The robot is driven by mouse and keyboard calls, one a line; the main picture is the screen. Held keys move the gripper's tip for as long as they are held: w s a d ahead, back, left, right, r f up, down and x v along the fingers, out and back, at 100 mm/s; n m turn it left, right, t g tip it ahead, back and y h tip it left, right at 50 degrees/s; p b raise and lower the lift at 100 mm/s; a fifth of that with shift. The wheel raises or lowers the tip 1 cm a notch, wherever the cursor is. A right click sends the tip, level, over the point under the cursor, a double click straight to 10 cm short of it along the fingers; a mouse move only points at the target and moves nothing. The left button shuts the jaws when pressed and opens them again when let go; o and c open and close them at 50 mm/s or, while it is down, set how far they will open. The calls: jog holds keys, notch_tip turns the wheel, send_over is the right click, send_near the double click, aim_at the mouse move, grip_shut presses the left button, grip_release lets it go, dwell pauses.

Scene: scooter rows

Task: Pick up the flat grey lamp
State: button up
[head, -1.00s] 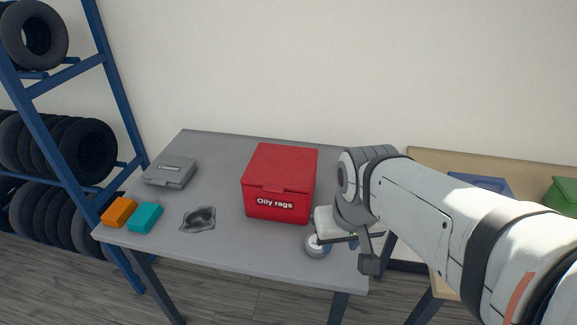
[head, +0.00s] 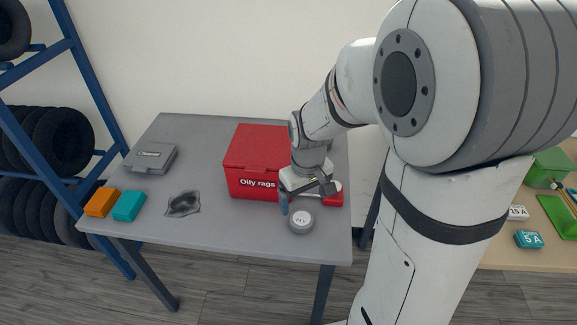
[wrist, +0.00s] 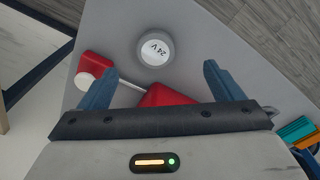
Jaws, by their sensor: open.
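A flat round grey disc with a white "24 V" face (head: 300,221) lies on the grey table near its front right edge; I take it to be the lamp. It shows whole in the wrist view (wrist: 155,48), centred between the lines of my fingers but beyond their tips. My gripper (wrist: 160,80) is open and empty, above the table. In the head view my gripper (head: 306,196) is just behind the disc, in front of the red box, apart from the disc.
A red "Oily rags" box (head: 255,150) stands close behind my gripper. A red piece with a white round part (wrist: 96,67) lies beside the disc.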

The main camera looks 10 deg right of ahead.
aim_at(302, 218)
jog(key=shift+n+g, duration=0.3)
jog(key=shift+n, duration=0.2)
jog(key=w+f, duration=0.1)
jog(key=f, duration=0.1)
jog(key=w+f, duration=0.1)
jog(key=shift+w+a+f, duration=0.1)
jog(key=shift+w+f, duration=0.1)
jog(key=shift+f, duration=0.15)
jog(key=f, duration=0.8)
jog(key=shift+d+p, duration=0.25)
jog(key=shift+p, duration=0.1)
jog(key=shift+c, duration=0.6)
jog(key=shift+r, duration=0.1)
jog(key=c, duration=1)
